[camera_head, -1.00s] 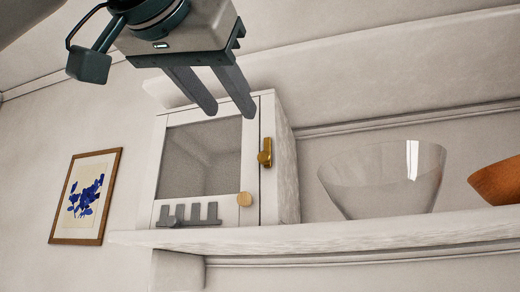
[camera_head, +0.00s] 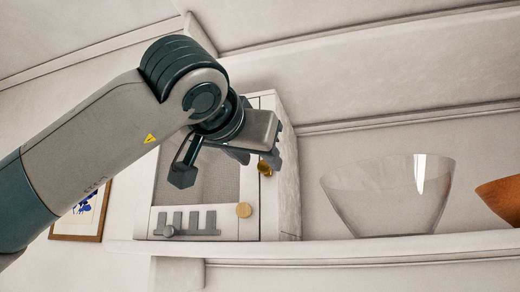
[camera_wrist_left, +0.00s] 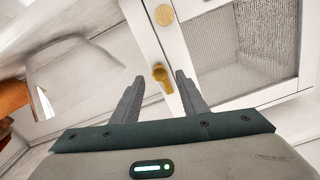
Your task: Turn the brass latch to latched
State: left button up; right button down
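The brass latch (camera_head: 265,168) is on the right front edge of the white cabinet (camera_head: 290,190), partly hidden by my left gripper in the head view. In the left wrist view the brass latch (camera_wrist_left: 161,76) shows whole, a round hub with a short lever running along the door frame. My left gripper (camera_head: 258,158) is at the latch. In the wrist view my left gripper (camera_wrist_left: 158,90) is open, one finger on each side of the latch, with gaps showing on both sides. I cannot tell how near the fingertips are to the door. My right gripper is not in view.
The cabinet stands on a white shelf (camera_head: 350,250). A clear bowl (camera_head: 388,195) and an orange-brown bowl (camera_head: 503,200) stand to the right. A framed picture (camera_head: 85,215) hangs left.

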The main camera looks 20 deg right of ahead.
pick_arm(q)
jog(key=shift+x, duration=0.85)
grip_shut()
